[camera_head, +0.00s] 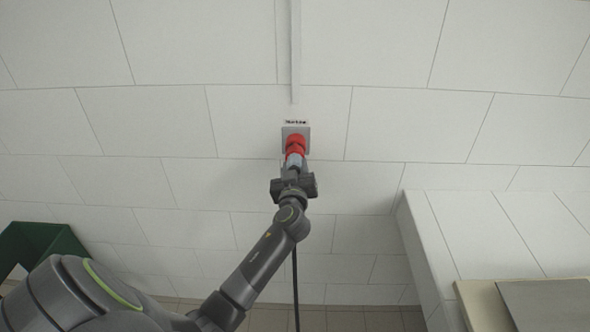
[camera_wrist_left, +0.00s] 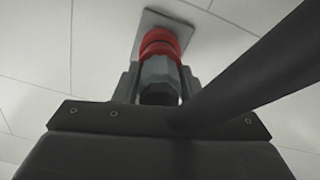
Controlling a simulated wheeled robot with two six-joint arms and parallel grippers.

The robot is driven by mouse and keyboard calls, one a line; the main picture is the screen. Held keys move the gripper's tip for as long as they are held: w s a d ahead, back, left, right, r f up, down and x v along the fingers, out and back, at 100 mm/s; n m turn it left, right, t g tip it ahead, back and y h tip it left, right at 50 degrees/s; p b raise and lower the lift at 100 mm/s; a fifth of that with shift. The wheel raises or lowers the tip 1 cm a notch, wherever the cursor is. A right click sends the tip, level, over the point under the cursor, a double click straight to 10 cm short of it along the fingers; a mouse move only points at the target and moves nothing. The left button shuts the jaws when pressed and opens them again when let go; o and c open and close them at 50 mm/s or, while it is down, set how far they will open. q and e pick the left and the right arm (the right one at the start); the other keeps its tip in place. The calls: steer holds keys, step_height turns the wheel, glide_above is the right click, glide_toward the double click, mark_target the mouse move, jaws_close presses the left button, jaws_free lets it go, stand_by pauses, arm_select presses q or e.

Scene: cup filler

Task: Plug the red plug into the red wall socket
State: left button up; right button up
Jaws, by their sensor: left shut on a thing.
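The red wall socket (camera_head: 294,130) sits on a grey plate on the white tiled wall, under a small label, in the middle of the head view. The red plug (camera_head: 295,149) has a grey-blue body and is lined up with the socket, its red end at or against it. In the left wrist view the plug's grey body (camera_wrist_left: 160,76) stands between my fingers, and the red parts beyond it meet with no clear gap. I cannot tell how deep the plug sits. My left gripper (camera_head: 294,168) is shut on the plug. My right gripper is not in view.
A black cable (camera_head: 295,285) hangs down below the gripper and crosses the left wrist view (camera_wrist_left: 250,75). A thin conduit (camera_head: 295,50) runs down the wall above the socket. A white wall block (camera_head: 470,235) juts out at right. A green box (camera_head: 45,242) stands at left.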

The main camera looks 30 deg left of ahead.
arm_select(q)
steer(key=shift+w+a, duration=0.15)
steer(key=shift+w, duration=0.15)
steer(key=o, duration=1.2)
steer(key=shift+c, duration=0.2)
steer(key=b+v, duration=0.1)
steer(key=v, duration=1.6)
steer(key=shift+s+b, duration=0.2)
steer(key=shift+b, duration=0.1)
